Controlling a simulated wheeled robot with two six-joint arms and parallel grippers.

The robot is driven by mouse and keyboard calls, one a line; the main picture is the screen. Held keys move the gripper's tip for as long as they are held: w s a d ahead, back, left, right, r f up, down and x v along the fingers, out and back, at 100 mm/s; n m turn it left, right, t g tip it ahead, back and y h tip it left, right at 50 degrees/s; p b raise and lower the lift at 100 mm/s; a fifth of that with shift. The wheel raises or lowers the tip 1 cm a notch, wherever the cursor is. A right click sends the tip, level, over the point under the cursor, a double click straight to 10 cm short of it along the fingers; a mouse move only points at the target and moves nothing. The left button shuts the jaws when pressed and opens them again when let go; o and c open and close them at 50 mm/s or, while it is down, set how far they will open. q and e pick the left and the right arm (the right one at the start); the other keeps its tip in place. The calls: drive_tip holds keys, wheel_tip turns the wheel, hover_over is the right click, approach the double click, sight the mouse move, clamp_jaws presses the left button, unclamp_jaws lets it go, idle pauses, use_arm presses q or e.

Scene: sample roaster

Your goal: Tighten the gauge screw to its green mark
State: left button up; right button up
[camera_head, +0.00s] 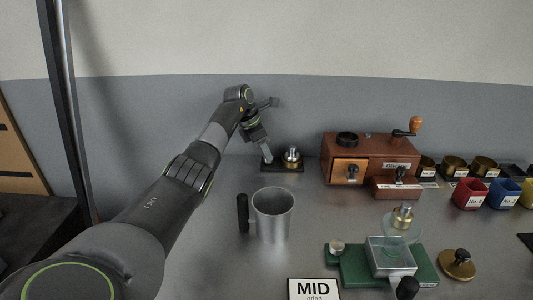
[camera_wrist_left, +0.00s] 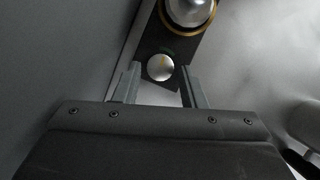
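The gauge screw (camera_wrist_left: 160,68) is a round silver head with a small yellowish mark, set in a dark plate (camera_wrist_left: 150,40). A green mark (camera_wrist_left: 166,51) lies on the plate just beyond the screw, in the left wrist view. My left gripper (camera_wrist_left: 161,70) is open, its fingertips on either side of the screw head with a visible gap at each side. In the head view my left gripper (camera_head: 267,156) points down at the left end of the black plate (camera_head: 290,169) and hides the screw. My right gripper is not in view.
A silver dome on a brass ring (camera_head: 292,156) stands on the plate beside the screw. A metal jug (camera_head: 272,218) stands in front. A brown grinder (camera_head: 360,150), coloured cups and a green base (camera_head: 352,268) are to the right. The grey wall is close behind.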

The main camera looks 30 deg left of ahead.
use_arm(q)
drive_tip(key=v, duration=1.5)
drive_tip(key=shift+s+a+r, duration=0.15)
drive_tip(key=shift+s+r, duration=0.05)
drive_tip(key=shift+r, duration=0.15)
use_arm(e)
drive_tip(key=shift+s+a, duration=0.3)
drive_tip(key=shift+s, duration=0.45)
